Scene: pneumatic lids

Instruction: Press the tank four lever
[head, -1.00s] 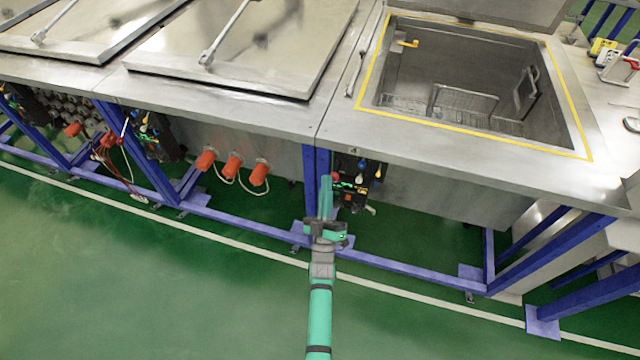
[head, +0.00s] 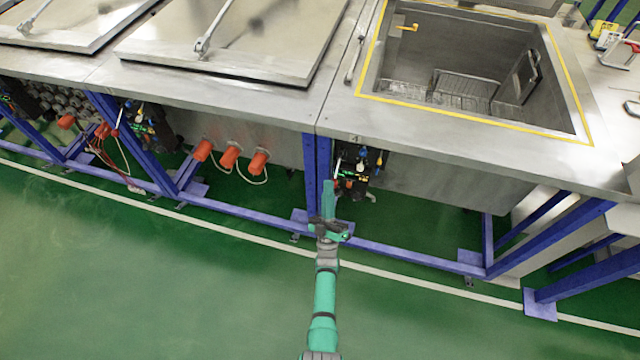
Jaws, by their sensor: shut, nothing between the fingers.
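Tank four (head: 470,122) is the open steel basin at upper right, its rim marked with yellow tape and its lid raised at the top edge. A small "4" label (head: 354,138) is on its front edge. Below the label is a dark valve block (head: 356,172) with blue and yellow fittings. A thin, pale lever (head: 337,163) is at the block's left side, by the blue post. My gripper (head: 328,187) is at the far end of my teal arm, just below and left of the block. It is small here, looks shut and empty, and appears apart from the lever.
Blue frame posts (head: 310,165) and a low blue rail (head: 405,266) run along the front. Orange plugs (head: 229,157) stick out to the left. A closed tank lid (head: 235,40) is at upper left. The green floor (head: 150,270) in front is clear.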

